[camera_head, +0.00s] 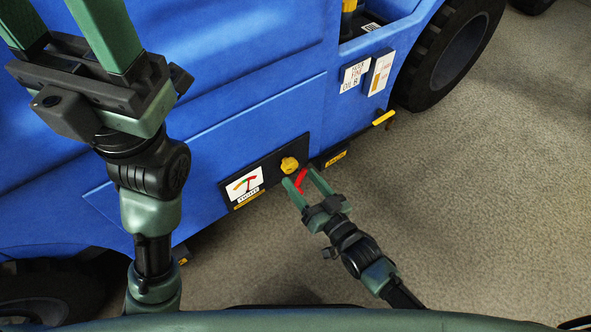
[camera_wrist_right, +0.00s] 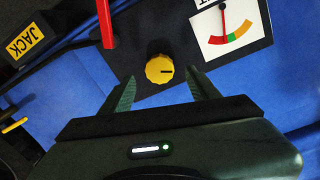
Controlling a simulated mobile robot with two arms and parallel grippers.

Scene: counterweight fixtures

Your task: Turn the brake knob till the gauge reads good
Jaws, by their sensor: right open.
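The yellow brake knob (camera_head: 289,165) sits on a black panel low on the blue machine. In the right wrist view the knob (camera_wrist_right: 158,69) has a dark mark pointing right. The white gauge (camera_head: 244,186) is beside it, with a small word label below that is too small to read surely. In the wrist view the gauge (camera_wrist_right: 226,32) appears inverted, its needle near the border of red and green. My right gripper (camera_head: 299,177) is open just in front of the knob, its fingers either side of it in the wrist view; contact is unclear. My left gripper (camera_head: 62,25) is raised, fingers apart, tips out of frame.
A yellow JACK label (camera_wrist_right: 25,43) and a yellow handle (camera_head: 384,117) lie farther right in the head view. A black tyre (camera_head: 420,85) is beyond. Grey floor (camera_head: 490,180) at right is clear.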

